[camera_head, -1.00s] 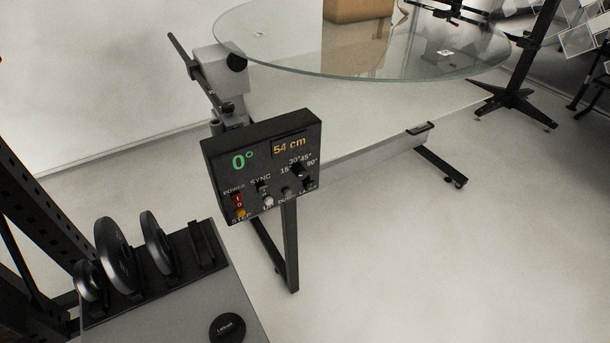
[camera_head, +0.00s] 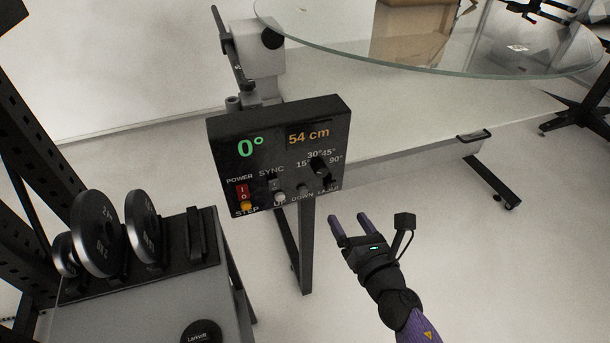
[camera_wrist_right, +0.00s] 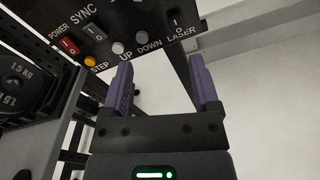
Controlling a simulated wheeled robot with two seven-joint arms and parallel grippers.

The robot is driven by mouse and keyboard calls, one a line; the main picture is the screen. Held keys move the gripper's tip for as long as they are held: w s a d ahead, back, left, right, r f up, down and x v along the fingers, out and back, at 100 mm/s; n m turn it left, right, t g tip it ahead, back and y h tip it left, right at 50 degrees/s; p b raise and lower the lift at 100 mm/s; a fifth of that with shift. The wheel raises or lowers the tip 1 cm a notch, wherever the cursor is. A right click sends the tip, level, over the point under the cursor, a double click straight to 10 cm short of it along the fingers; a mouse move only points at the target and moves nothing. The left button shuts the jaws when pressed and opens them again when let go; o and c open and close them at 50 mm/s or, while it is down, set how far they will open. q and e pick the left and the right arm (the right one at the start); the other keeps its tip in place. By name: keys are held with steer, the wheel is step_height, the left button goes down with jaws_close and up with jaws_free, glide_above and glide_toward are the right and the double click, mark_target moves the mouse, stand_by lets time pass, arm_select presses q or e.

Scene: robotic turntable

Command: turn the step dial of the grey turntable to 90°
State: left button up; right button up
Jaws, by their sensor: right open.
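The control panel (camera_head: 275,155) is a black box in front of the turntable, showing a green 0° and an orange 54 cm. Its step dial (camera_head: 318,165) is a dark knob at the panel's right, ringed by the marks 15°, 30°, 45° and 90°; I cannot tell its exact setting. In the right wrist view the panel's lower part (camera_wrist_right: 110,45) shows, with the dial mostly cut off by the top edge. My right gripper (camera_head: 350,218) is open and empty, below and right of the panel, apart from it. My left gripper is not in view.
The round glass turntable top (camera_head: 400,58) lies behind the panel, with a cardboard box (camera_head: 405,35) on it. A rack of weight plates (camera_head: 110,235) stands at the lower left. The pale floor right of my right gripper is clear.

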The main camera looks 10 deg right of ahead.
mark_target(323, 173)
steer(key=shift+n+t, duration=0.4)
steer(key=shift+n, duration=0.5)
steer(key=x, duration=0.3)
steer(key=r+b+x, duration=0.1)
steer(key=x, duration=0.2)
steer(key=r+x, duration=0.1)
steer(key=x, duration=0.3)
steer(key=shift+s+a, duration=0.1)
steer(key=shift+a, duration=0.3)
steer(key=shift+w+a+r+b, duration=0.1)
steer(key=shift+w+r+b, duration=0.05)
steer(key=shift+w+b, duration=0.2)
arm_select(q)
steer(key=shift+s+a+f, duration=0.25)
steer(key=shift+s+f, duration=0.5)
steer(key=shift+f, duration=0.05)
arm_select(e)
steer(key=c, duration=0.7)
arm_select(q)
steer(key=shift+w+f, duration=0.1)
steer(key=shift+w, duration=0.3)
arm_select(e)
jaws_close()
